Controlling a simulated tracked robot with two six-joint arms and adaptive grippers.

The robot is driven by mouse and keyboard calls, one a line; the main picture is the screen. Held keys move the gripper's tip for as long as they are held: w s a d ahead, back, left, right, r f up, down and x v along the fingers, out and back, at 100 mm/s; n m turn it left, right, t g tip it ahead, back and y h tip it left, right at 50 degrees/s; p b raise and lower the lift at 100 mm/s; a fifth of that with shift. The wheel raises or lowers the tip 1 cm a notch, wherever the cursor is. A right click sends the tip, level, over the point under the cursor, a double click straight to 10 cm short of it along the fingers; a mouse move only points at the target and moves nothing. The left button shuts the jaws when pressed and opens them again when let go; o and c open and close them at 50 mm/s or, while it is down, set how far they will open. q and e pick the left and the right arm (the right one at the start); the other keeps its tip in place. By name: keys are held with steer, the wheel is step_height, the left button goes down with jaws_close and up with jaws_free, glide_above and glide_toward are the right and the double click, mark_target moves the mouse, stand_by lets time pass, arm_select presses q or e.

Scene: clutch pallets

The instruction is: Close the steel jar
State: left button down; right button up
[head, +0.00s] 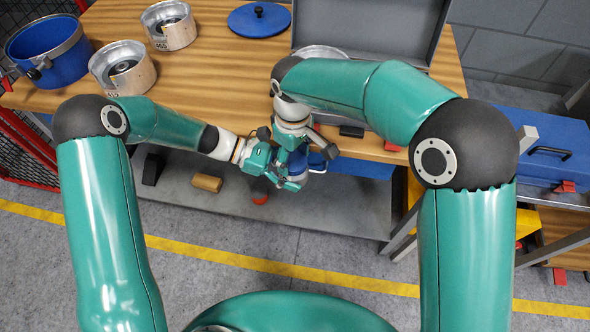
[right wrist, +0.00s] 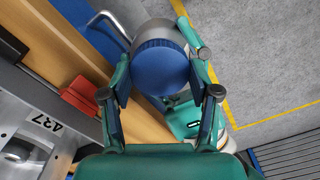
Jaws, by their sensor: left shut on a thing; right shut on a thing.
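The steel jar (right wrist: 160,32) has a grey metal body and shows at the top of the right wrist view. A round blue lid (right wrist: 163,68) covers its near end; I cannot tell whether it is fully seated. My right gripper (right wrist: 161,80) is shut on the lid, one finger on each side. My left gripper (head: 284,172) comes in from the left and is shut on the jar, though its grip is mostly hidden. In the head view my right gripper (head: 294,150) meets the left one in front of the bench edge, and the jar is largely covered by them.
The wooden bench (head: 215,70) holds a blue pot (head: 48,52), two steel housings (head: 122,68) (head: 168,25), a blue disc (head: 259,20) and a grey open case (head: 370,25). A wooden cylinder (head: 207,182) lies on the lower shelf. A blue toolbox (head: 535,150) stands at right.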

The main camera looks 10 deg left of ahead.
steer(key=o, duration=1.3)
steer(key=shift+o, duration=0.2)
steer(key=shift+r, duration=0.15)
step_height(320, 180, up, 12)
steer(key=shift+f, duration=0.2)
steer(key=shift+w, duration=0.15)
